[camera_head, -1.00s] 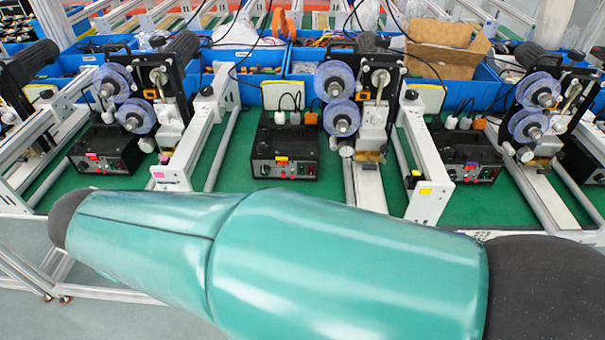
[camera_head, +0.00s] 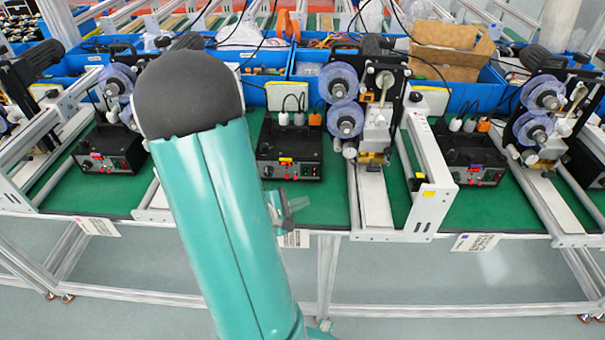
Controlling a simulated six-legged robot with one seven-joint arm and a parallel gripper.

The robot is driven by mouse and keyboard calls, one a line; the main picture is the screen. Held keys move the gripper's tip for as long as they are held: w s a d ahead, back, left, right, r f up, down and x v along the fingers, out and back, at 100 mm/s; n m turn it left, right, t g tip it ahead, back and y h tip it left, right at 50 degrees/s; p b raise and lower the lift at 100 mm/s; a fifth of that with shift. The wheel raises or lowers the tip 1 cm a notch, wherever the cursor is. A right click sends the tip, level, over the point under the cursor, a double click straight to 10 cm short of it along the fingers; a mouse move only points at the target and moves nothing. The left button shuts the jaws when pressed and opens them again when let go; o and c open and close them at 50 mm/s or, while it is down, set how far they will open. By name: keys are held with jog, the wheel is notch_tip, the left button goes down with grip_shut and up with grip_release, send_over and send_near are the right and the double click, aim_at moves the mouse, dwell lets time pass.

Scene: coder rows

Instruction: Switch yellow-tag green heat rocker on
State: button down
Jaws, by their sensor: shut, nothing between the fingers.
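The black control box (camera_head: 290,143) with a yellow tag (camera_head: 286,160) stands on the green bench top in the middle. Its front panel shows small coloured switches; the green heat rocker is too small to make out for sure. My gripper (camera_head: 297,204) is partly hidden behind my teal arm. What shows of it is a grey part near the bench's front edge, below and in front of the yellow-tag box, apart from it. It is shut and holds nothing visible.
Similar black boxes stand at left (camera_head: 112,150) and right (camera_head: 468,155). A reel machine (camera_head: 375,100) and a white frame (camera_head: 428,170) stand right of the middle box. Green bench top is free in front of the box. Blue bins (camera_head: 455,85) line the back.

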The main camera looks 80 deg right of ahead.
jog(key=shift+d, duration=0.1)
jog(key=shift+w+d+f, duration=0.2)
jog(key=shift+w+d, duration=0.15)
jog(key=shift+d, duration=1)
jog(key=shift+w+d+f, duration=0.25)
jog(key=shift+w+d, duration=0.05)
jog(key=shift+d, duration=1.1)
jog(key=shift+w+d+f, duration=0.2)
jog(key=shift+w+d, duration=0.15)
jog(key=shift+d, duration=1)
jog(key=shift+d, duration=0.15)
jog(key=shift+w+d, duration=0.1)
jog(key=shift+d, duration=0.2)
jog(key=shift+d+f, duration=0.1)
jog(key=shift+d, duration=0.2)
jog(key=shift+a, duration=0.1)
jog(key=shift+a, duration=0.65)
jog(key=shift+s+a+r, duration=0.15)
jog(key=shift+s+a, duration=0.05)
jog(key=shift+a, duration=0.6)
jog(key=shift+s+a+r, duration=0.2)
jog(key=shift+a, duration=0.6)
jog(key=shift+s+a+r, duration=0.15)
jog(key=shift+s+a, duration=0.05)
jog(key=shift+a, duration=0.6)
